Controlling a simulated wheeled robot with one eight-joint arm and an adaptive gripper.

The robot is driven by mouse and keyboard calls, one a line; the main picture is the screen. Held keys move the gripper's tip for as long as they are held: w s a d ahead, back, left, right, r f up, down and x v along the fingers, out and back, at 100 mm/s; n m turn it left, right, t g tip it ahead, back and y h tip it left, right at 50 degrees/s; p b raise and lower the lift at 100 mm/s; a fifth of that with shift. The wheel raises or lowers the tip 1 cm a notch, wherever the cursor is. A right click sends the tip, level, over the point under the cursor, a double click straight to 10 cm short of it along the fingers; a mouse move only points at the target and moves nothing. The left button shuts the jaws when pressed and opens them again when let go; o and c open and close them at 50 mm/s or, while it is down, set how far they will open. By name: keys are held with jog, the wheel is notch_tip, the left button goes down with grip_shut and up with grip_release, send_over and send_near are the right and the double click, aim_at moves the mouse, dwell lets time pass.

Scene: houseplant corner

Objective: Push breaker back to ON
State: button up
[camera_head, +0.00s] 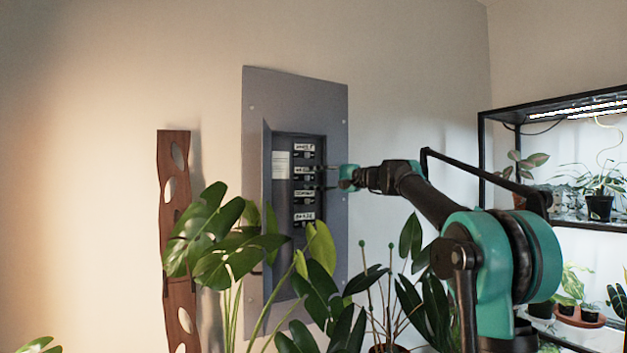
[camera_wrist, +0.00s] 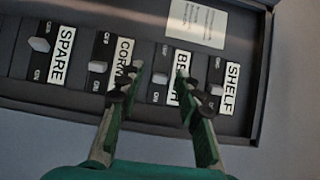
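A grey breaker panel (camera_head: 255,110) is set in the wall with its door area open. Its breakers stand in a column in the head view. In the wrist view they form a row: the SPARE breaker (camera_wrist: 39,44), one labelled "COR…" (camera_wrist: 98,66), one labelled "BE…" (camera_wrist: 158,78) and the SHELF breaker (camera_wrist: 216,89). Each has a pale lever; the exact lever positions are hard to read. My gripper (camera_wrist: 159,82) is open and empty, its fingertips on either side of the "BE…" breaker, partly covering two labels. In the head view my gripper (camera_head: 328,178) reaches the panel from the right. Contact cannot be told.
A leafy plant (camera_head: 215,240) and other foliage (camera_head: 320,290) stand low in front of the panel. A lit plant shelf (camera_head: 482,150) is at the right. A paper note (camera_wrist: 198,22) is on the panel.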

jog(key=v, duration=1.2)
dwell(0.4)
